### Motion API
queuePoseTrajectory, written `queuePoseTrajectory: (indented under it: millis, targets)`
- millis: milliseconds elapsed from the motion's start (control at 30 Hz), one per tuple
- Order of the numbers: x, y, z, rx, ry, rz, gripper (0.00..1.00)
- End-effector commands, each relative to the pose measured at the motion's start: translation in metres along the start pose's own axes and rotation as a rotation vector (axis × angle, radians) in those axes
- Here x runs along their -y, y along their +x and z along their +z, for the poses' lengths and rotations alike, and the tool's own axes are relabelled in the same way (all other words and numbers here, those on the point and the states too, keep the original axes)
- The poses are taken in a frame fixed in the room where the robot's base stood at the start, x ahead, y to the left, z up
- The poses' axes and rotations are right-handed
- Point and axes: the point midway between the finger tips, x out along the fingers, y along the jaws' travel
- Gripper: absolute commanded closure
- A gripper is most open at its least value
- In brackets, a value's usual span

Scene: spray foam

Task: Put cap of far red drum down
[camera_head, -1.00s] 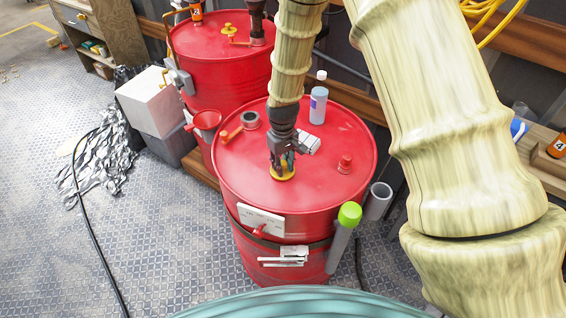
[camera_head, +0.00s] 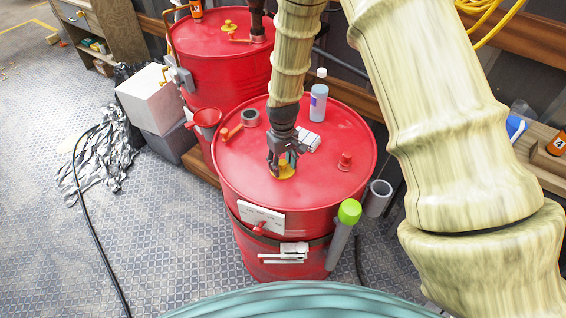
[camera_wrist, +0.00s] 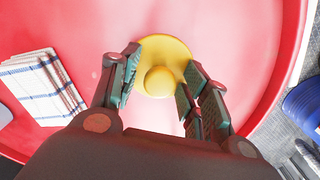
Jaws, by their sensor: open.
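A round yellow cap with a raised knob (camera_wrist: 160,82) lies flat on the red top of the near drum (camera_head: 240,175). My gripper (camera_head: 282,164) is above the cap. In the wrist view its fingers (camera_wrist: 161,78) are spread on both sides of the knob, with gaps between them and the knob. The gripper is open and holds nothing. In the head view the fingers partly hide the cap. The far red drum (camera_head: 225,70) stands behind, with a yellow fitting (camera_head: 229,27) on its top.
On the near drum stand a bottle (camera_head: 318,100), a folded cloth (camera_head: 308,139), a small red plug (camera_head: 345,161) and a grey ring (camera_head: 250,118). A green-capped tube (camera_head: 348,213) hangs on its side.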

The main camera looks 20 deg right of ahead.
Motion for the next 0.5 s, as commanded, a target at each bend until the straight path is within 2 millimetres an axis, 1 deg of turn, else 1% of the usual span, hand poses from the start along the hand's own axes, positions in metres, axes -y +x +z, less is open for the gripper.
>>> queuePoseTrajectory:
  millis: [167,500]
  targets:
    - [0.0,-0.01,-0.001,-0.002,0.0,0.0,0.54]
    - [0.0,-0.049,-0.001,-0.003,0.0,0.001,0.54]
